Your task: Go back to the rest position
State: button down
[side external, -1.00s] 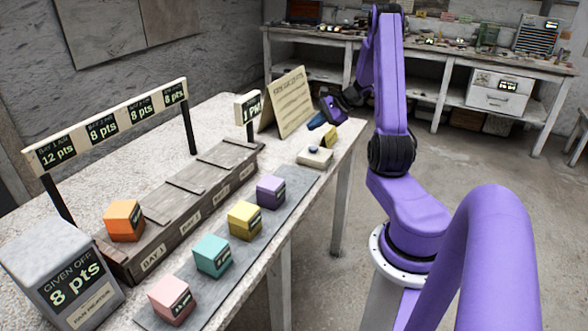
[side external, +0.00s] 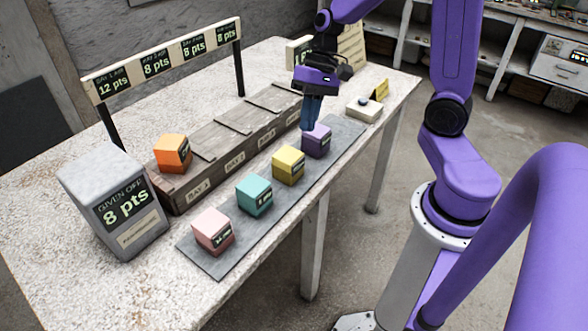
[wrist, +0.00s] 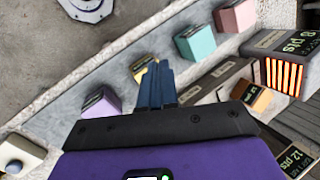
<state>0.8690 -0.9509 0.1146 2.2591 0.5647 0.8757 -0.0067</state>
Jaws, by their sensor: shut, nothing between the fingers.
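My gripper (side external: 310,127) is shut and empty, its dark blue fingers pointing down in the side view. The fingertips show beside or in front of the purple cube (side external: 316,141); whether they touch cannot be told. In the wrist view the closed fingers (wrist: 157,68) cover part of the yellow cube (wrist: 140,70), with the purple cube (wrist: 101,102) to the left. The yellow cube (side external: 288,166), teal cube (side external: 254,195) and pink cube (side external: 212,231) stand in a row on the grey strip (side external: 215,265). An orange cube (side external: 172,153) sits at the near end of the wooden box (side external: 225,140).
A grey block reading 8 pts (side external: 115,205) stands at the near left. A sign rail (side external: 165,60) rises behind the wooden box. A pale button box (side external: 364,108) and a small yellow sign (side external: 379,90) are at the far right.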

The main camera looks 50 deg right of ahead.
jog(key=s+a+r+n+h, duration=0.1)
jog(key=s+a+n+h, duration=0.1)
jog(key=s+n, duration=0.6)
jog(key=s+a+r+n+h, duration=0.1)
jog(key=s+a+n+h, duration=0.1)
jog(key=s+n, duration=0.6)
jog(key=shift+s+a+t, duration=0.4)
jog(key=shift+s+a, duration=0.25)
jog(key=shift+s, duration=0.15)
